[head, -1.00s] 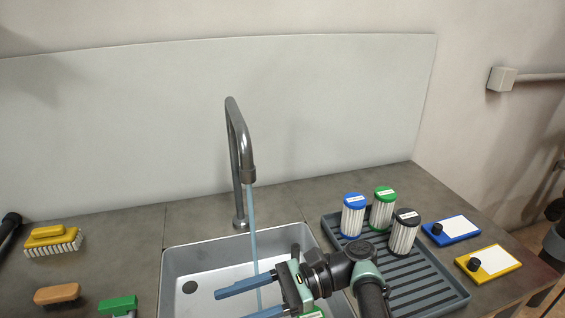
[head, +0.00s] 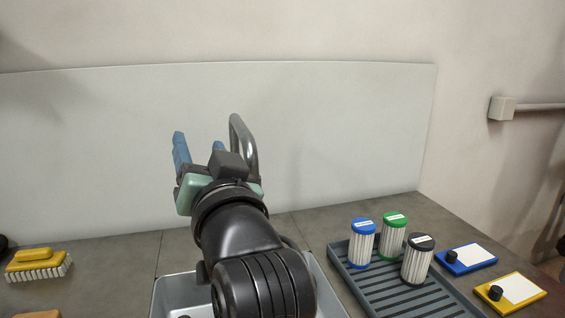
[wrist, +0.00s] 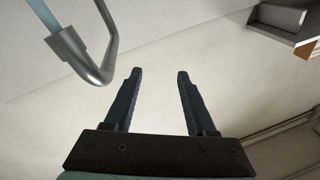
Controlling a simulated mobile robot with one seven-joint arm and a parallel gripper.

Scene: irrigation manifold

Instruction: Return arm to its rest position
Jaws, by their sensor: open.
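My gripper (head: 199,150) is raised above the sink in the head view, with its blue fingers pointing up and away toward the backsplash. In the wrist view my gripper (wrist: 156,72) has its two fingers apart with nothing between them. The faucet (head: 243,140) stands just behind and right of my gripper and is partly hidden by my arm. In the wrist view the faucet spout (wrist: 75,48) is at the upper left, with a pale blue water stream (wrist: 43,14) at its mouth. I cannot tell whether they touch.
The sink (head: 172,292) is mostly hidden by my arm. A ribbed tray (head: 372,295) holds blue-capped (head: 362,243), green-capped (head: 392,236) and black-capped (head: 417,260) filter cartridges. A blue plate (head: 452,262) and a yellow plate (head: 524,301) lie right. A yellow brush (head: 38,262) lies left.

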